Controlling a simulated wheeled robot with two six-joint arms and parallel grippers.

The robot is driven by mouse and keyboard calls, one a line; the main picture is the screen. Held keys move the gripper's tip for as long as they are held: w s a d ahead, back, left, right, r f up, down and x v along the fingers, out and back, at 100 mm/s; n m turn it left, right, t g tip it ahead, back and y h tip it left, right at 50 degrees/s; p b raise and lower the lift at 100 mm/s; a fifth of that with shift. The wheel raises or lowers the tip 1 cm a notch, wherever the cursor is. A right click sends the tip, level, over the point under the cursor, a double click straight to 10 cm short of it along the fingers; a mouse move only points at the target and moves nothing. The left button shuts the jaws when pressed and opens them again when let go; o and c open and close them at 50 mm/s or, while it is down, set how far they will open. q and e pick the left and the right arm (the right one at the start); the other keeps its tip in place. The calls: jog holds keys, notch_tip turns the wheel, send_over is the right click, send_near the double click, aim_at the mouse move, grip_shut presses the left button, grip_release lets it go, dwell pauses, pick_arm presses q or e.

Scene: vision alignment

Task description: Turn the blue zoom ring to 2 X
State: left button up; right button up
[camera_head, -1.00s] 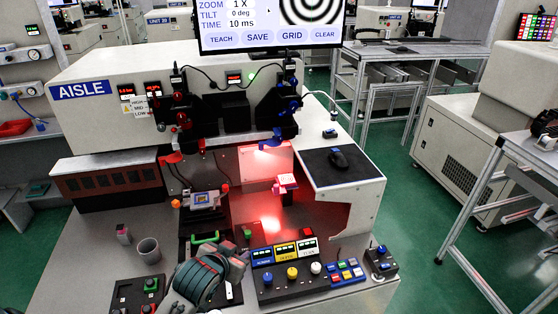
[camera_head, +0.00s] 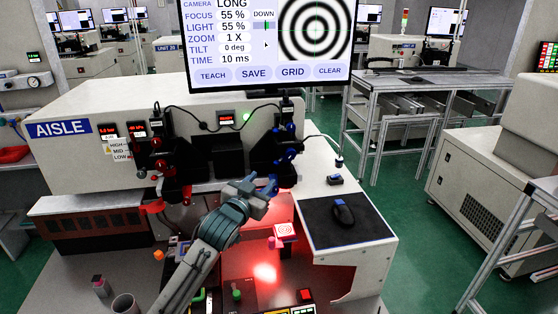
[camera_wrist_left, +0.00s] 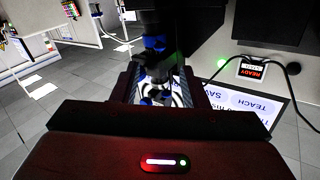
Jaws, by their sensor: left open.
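The right-hand camera column carries blue rings and knobs (camera_head: 288,154). In the left wrist view a blue ring (camera_wrist_left: 154,42) shows on the dark column, with more blue below it; I cannot tell which one is the zoom ring. My left gripper (camera_head: 266,188) is raised just below and in front of this column. In the left wrist view my gripper (camera_wrist_left: 163,85) is open, its fingers apart on either side of the column's lower part; contact cannot be told. The monitor (camera_head: 266,45) reads ZOOM 1 X. My right gripper is not in view.
A second camera column with red parts (camera_head: 158,165) stands left of my arm. A red-lit target (camera_head: 285,230) sits below the blue column. A grey cup (camera_head: 125,305) stands at the lower left.

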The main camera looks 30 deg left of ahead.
aim_at(275, 164)
pick_arm(q)
jog(key=w+p, duration=0.1)
jog(key=w, duration=0.1)
jog(key=w+p, duration=0.1)
jog(key=w, duration=0.4)
jog(key=shift+a+r+p, duration=0.1)
jog(key=shift+r+p, duration=0.2)
jog(key=shift+p, duration=0.1)
jog(key=shift+w+a+f+p, duration=0.1)
jog(key=shift+w+p, duration=0.2)
jog(key=shift+w, duration=0.75)
jog(key=shift+c, duration=0.7)
jog(key=c, duration=0.7)
grip_shut()
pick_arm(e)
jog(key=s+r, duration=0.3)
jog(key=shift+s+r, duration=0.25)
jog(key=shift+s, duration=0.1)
